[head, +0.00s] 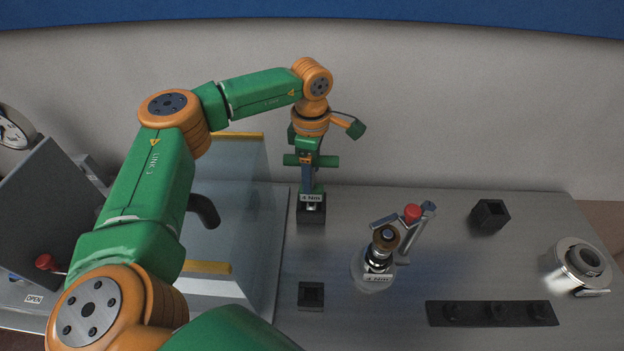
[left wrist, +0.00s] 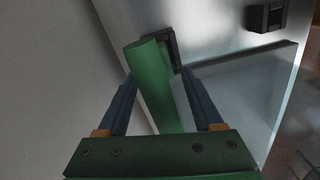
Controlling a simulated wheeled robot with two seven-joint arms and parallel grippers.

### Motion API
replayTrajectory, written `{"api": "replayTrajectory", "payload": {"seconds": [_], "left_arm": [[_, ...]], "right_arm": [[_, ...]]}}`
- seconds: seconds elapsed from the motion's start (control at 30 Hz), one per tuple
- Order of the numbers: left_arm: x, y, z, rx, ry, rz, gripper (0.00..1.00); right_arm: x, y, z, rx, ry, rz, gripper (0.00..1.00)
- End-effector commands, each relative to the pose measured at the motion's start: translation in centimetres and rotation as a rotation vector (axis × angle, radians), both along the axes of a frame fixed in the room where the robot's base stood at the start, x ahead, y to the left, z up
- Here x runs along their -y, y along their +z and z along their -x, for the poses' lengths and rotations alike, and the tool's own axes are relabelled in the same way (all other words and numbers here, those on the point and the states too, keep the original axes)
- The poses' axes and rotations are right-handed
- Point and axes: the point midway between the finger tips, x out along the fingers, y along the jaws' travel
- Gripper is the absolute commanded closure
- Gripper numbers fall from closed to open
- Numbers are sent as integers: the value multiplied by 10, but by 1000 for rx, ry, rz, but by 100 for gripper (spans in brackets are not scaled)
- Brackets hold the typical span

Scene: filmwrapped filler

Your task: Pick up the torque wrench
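The torque wrench (head: 328,161) appears as a green crossbar handle above a black square holder (head: 311,211) with a "4 Nm" label. My left gripper (head: 308,186) points down at the handle from above. In the left wrist view the green handle (left wrist: 155,85) lies between the two blue fingers of my left gripper (left wrist: 158,74). The fingers stand apart, with a visible gap at least on the right side, so the gripper looks open around the handle. The wrench's lower part is mostly hidden by the fingers and the holder. My right gripper is not in view.
A clear panel (head: 240,210) with yellow edges stands left of the holder. An empty black holder (head: 311,296) is in front. A fixture with a red ball (head: 412,213), a black block (head: 490,216), a black strip (head: 490,313) and a metal canister (head: 575,265) stand right.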

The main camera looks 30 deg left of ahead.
Motion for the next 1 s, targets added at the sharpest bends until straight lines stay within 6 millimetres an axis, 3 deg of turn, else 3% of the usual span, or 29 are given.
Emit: {"api": "replayTrajectory", "payload": {"seconds": [0.03,0.2,0.23,0.63,0.8,1.0], "left_arm": [[0,0,0,0,0,0,49],[0,0,0,0,-1,1,95],[0,0,0,0,-1,1,100],[0,8,-1,5,-1,1,100],[1,50,-2,8,-1,4,100],[1,94,-2,4,-1,2,100]], "right_arm": [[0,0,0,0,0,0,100],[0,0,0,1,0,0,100],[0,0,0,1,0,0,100],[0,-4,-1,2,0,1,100],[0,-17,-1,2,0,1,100],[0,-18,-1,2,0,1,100]]}}
